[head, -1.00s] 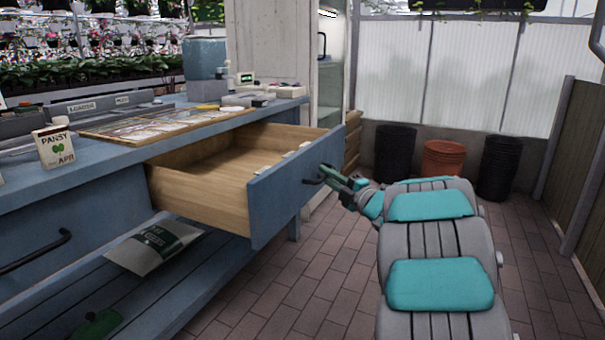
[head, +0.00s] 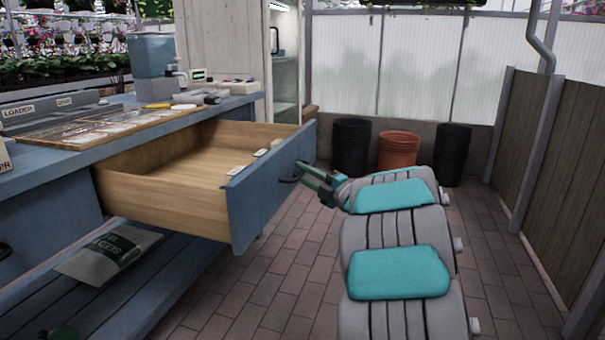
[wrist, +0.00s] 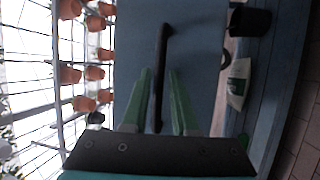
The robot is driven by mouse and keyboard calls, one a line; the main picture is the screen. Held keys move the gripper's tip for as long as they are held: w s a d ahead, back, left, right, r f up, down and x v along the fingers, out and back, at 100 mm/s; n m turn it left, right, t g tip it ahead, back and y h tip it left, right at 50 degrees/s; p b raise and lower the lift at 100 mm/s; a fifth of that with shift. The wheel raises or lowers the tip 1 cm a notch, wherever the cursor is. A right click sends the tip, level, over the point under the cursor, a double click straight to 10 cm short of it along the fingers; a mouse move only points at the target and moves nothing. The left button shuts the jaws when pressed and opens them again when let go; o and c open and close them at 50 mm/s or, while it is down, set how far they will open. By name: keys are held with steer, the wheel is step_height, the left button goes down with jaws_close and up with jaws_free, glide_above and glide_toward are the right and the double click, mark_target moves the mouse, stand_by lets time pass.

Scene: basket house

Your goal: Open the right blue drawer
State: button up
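In the wrist view, the handle (wrist: 164,50) runs between the two fingers of my gripper (wrist: 160,74), with a visible gap on the left; contact on the right is unclear. The drawer front (wrist: 200,40) fills the middle of that view.
A seed bag (head: 108,254) lies on the lower shelf (head: 165,285). The bench top (head: 50,165) holds trays and a blue container (head: 152,55). Black bins and an orange bin (head: 398,150) stand at the back wall. The brick floor to the right of the drawer is clear.

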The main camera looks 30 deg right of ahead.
steer(key=shift+o, duration=1.1)
steer(key=shift+s, duration=0.1)
steer(key=v, duration=0.7)
steer(key=shift+s, duration=0.3)
steer(key=shift+d+r, duration=0.1)
